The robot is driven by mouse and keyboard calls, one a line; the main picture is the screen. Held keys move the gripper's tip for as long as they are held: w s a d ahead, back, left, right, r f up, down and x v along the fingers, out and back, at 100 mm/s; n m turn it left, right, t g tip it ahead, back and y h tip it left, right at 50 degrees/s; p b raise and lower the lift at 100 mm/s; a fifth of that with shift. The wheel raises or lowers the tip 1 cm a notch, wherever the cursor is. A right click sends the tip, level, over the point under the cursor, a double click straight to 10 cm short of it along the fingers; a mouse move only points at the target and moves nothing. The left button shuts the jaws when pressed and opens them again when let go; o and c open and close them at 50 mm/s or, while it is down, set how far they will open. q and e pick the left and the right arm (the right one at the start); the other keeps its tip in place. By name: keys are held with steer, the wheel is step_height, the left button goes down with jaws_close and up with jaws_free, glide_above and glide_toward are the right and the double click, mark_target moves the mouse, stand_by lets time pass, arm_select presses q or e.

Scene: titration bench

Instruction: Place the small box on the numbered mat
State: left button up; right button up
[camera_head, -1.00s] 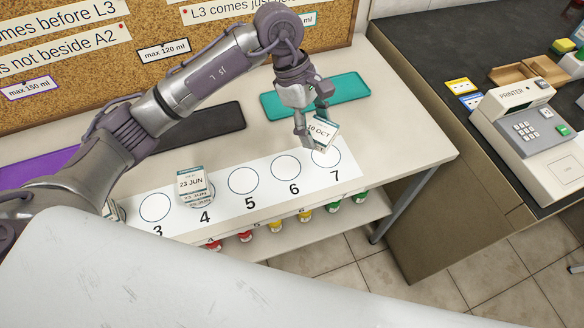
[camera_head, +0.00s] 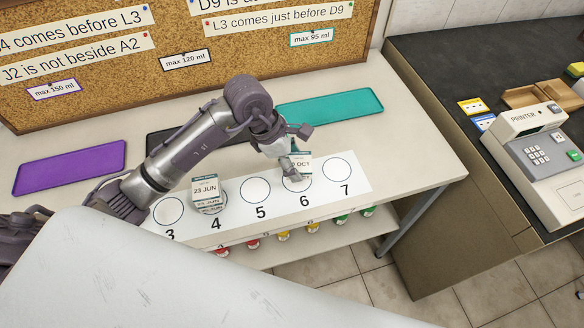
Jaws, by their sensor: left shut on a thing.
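The small box (camera_head: 304,165) is white with a teal top edge and a date label, partly readable as "OCT". It is at circle 6 of the numbered mat (camera_head: 236,233), partly hidden by my gripper. My left gripper (camera_head: 293,172) is shut on this box, low over circle 6; I cannot tell whether the box touches the mat. Another small box (camera_head: 205,191), labelled "23 JUN", stands at circle 4. Circles 3, 5 and 7 look empty. My right gripper is not in view.
Purple (camera_head: 70,167), black (camera_head: 160,140) and teal (camera_head: 330,107) trays lie behind the mat. A corkboard (camera_head: 120,85) with notes stands at the back. Coloured items (camera_head: 283,236) sit on a shelf below. A printer (camera_head: 535,150) is on the dark counter at right.

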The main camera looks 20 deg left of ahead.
arm_select(q)
steer(key=shift+s+a+f, duration=0.1)
steer(key=shift+a+f, duration=0.1)
steer(key=shift+f, duration=0.25)
step_height(320, 180, down, 3)
steer(key=shift+f+p, duration=0.15)
steer(key=shift+p, duration=0.25)
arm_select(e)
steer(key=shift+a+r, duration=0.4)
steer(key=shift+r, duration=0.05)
arm_select(q)
steer(key=o, duration=0.8)
steer(key=shift+f, duration=0.2)
steer(key=o, duration=0.5)
steer(key=shift+c, duration=0.2)
steer(key=shift+r, duration=0.1)
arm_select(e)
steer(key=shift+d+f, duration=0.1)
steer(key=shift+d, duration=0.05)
